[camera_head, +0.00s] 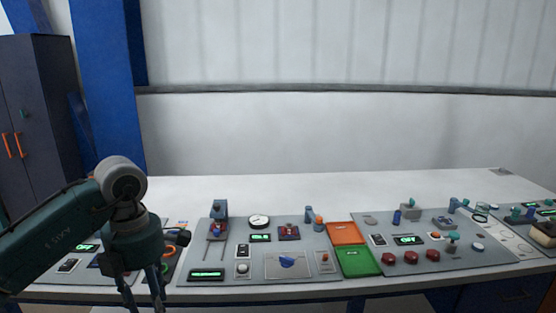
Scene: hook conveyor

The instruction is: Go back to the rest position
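My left arm comes in from the left, and its gripper (143,298) points down at the front left edge of the table. Its two fingers show apart with nothing visible between them. The fingertips run close to the bottom edge of the picture, so their ends are hard to see. My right gripper does not show.
A long white table (330,188) carries grey panels with several switches, displays, red buttons (411,257) and a dial (259,221). An orange tray (346,233) and a green tray (358,262) lie mid-table. The back strip is clear. A dark cabinet (35,110) stands left.

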